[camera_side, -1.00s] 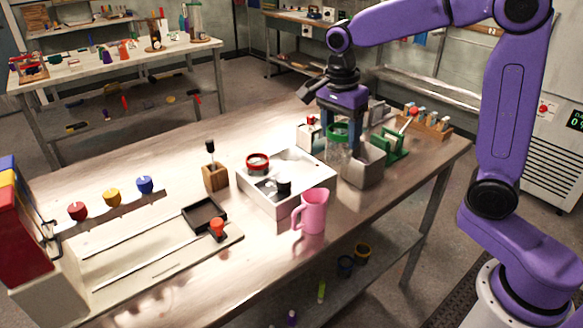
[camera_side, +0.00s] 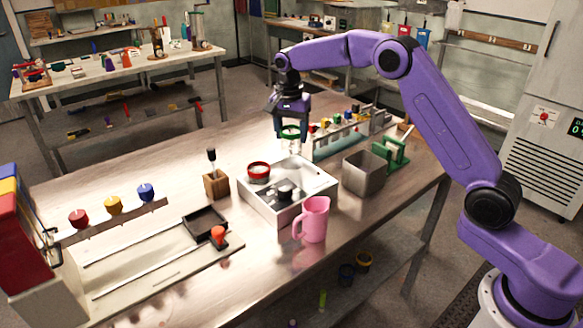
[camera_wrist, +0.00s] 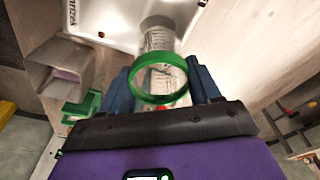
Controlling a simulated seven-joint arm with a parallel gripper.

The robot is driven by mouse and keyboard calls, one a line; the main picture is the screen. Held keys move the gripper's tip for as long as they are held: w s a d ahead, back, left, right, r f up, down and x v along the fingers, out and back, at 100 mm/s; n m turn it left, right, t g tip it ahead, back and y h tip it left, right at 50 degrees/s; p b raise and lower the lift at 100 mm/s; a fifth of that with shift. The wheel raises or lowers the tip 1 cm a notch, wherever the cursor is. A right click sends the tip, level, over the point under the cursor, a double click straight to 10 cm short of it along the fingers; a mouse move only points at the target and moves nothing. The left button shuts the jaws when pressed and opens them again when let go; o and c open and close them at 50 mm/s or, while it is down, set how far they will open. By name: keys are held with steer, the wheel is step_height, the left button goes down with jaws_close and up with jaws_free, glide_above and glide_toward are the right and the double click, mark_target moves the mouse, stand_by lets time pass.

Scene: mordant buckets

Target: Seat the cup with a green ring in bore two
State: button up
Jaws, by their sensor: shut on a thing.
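A clear cup with a green ring (camera_side: 290,133) hangs upright in my gripper (camera_side: 291,124), which is shut on it around the ring. In the wrist view the green-ringed cup (camera_wrist: 158,80) sits between the two blue fingers of my gripper (camera_wrist: 161,88). The cup is in the air near the back edge of the white tray (camera_side: 262,203). A red-ringed cup (camera_side: 258,170) stands in the back left of the tray, and a dark round piece (camera_side: 285,190) stands near its middle. I cannot make out bore two.
A pink mug (camera_side: 314,220) stands close to the tray's front right. A grey metal bin (camera_side: 363,175), a green stand (camera_side: 397,153) and a rack of colored-top items (camera_side: 340,139) are to the right. A wooden block with a brush (camera_side: 215,183) is left of the tray.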

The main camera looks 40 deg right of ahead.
mark_target(292, 156)
step_height(292, 156, down, 7)
steer(key=shift+f, duration=0.1)
stand_by(0.3)
steer(key=shift+s+f, duration=0.1)
steer(key=shift+f, duration=0.2)
